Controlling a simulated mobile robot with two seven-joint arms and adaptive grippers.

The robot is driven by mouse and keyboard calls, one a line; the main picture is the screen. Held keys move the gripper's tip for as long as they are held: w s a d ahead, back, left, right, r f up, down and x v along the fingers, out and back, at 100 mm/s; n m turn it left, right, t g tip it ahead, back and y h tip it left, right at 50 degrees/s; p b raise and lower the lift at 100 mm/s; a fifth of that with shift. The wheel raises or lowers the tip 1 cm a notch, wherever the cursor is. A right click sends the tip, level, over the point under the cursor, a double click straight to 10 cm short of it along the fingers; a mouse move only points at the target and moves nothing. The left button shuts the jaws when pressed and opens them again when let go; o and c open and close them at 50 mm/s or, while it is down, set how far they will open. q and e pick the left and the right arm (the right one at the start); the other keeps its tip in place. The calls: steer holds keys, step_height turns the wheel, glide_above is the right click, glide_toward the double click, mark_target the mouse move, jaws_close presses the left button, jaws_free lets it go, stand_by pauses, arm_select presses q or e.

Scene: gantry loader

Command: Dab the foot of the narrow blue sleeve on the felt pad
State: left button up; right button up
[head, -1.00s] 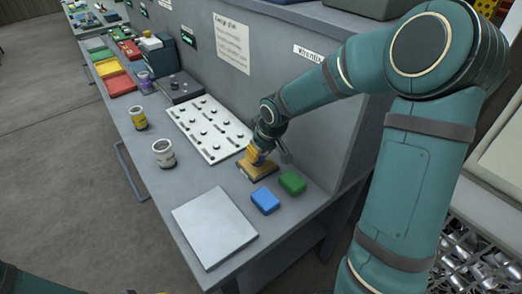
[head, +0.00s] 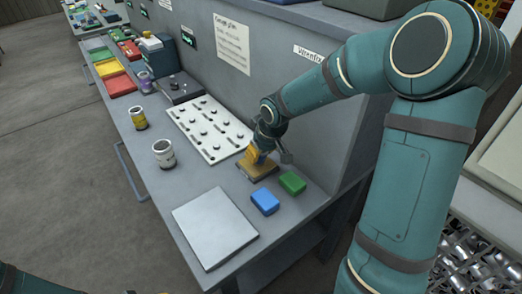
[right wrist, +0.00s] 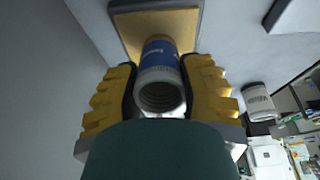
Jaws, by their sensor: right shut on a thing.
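The narrow blue sleeve (right wrist: 160,75) is between the yellow fingers of my right gripper (right wrist: 160,98), its open ribbed end facing the camera and its other end towards the felt pad. My right gripper (head: 257,156) is shut on it, directly over the pad. My left gripper is out of view.
A blue block (head: 265,201) and a green block (head: 292,183) lie close to the pad. A white board with knobs (head: 196,117), a white can (head: 164,154) and a yellow can (head: 139,119) stand farther left. A grey plate (head: 214,228) lies in front.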

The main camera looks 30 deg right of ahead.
mark_target(261, 163)
step_height(261, 163, up, 7)
steer(key=p, duration=0.5)
stand_by(0.3)
stand_by(0.6)
